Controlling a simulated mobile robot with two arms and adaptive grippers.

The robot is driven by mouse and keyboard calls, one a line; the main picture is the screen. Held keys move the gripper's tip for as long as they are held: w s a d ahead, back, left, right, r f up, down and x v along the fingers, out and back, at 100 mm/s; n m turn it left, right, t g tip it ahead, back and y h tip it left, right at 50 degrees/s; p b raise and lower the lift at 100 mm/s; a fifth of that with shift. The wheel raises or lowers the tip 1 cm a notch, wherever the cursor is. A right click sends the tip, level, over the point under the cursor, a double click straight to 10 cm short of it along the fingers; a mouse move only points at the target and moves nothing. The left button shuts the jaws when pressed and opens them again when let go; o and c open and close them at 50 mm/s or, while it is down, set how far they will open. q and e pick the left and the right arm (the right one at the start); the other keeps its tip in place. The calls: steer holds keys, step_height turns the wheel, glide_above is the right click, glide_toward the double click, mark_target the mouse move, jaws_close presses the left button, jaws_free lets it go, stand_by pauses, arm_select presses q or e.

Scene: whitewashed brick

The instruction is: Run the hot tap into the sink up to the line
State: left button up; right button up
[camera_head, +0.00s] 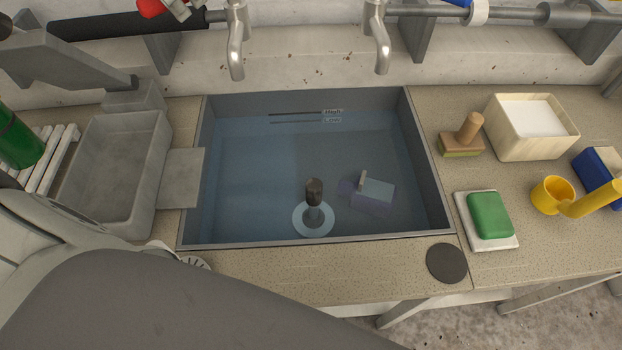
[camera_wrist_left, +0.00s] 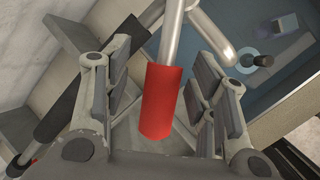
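The sink (camera_head: 428,160) holds bluish water. Two dark lines with small labels (camera_head: 331,116) mark its back wall; the water surface looks close to them, but I cannot tell exactly where it meets them. The left tap spout (camera_head: 236,50) and right tap spout (camera_head: 378,45) hang over the back edge, with no stream visible. Red shows by the left tap (camera_head: 150,8), blue by the right. In the left wrist view, a red-sleeved lever (camera_wrist_left: 160,100) stands between the spread fingers of my left gripper (camera_wrist_left: 160,95), with gaps both sides. My right gripper is out of view.
A dark-knobbed plug (camera_head: 314,190) and a submerged block (camera_head: 375,193) are in the sink. A grey basin (camera_head: 115,165) stands left.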

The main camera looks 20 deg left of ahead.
arm_select(q)
steer(key=shift+d, duration=0.1)
steer(key=v, duration=1.2)
